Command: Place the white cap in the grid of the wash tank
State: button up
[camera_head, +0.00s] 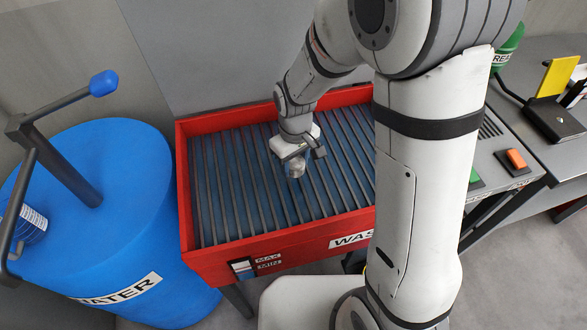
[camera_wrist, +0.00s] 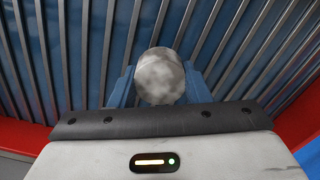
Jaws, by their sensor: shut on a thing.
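My gripper (camera_head: 297,158) is above the bar grid of the red wash tank (camera_head: 222,258), a little left of the tank's middle. It is shut on a round, mottled grey-white cap (camera_head: 295,168). In the wrist view the cap (camera_wrist: 160,76) sits between the two blue fingers of my gripper (camera_wrist: 160,88). The dark parallel bars of the grid (camera_wrist: 85,50) lie behind it, with blue between them. The cap seems to be held just over the bars; I cannot tell whether it touches them.
A blue water barrel (camera_head: 130,190) with a blue-knobbed pump handle (camera_head: 103,83) stands left of the tank. A grey bench with an orange switch (camera_head: 516,158) and a yellow panel (camera_head: 557,76) is at the right. The tank's raised red rim surrounds the grid, and the visible bars are clear.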

aim_at(295, 172)
jog(key=shift+s+f, duration=0.15)
jog(key=shift+f, duration=1.75)
jog(key=shift+f, duration=0.2)
jog(key=o, duration=1)
jog(key=shift+r, duration=0.15)
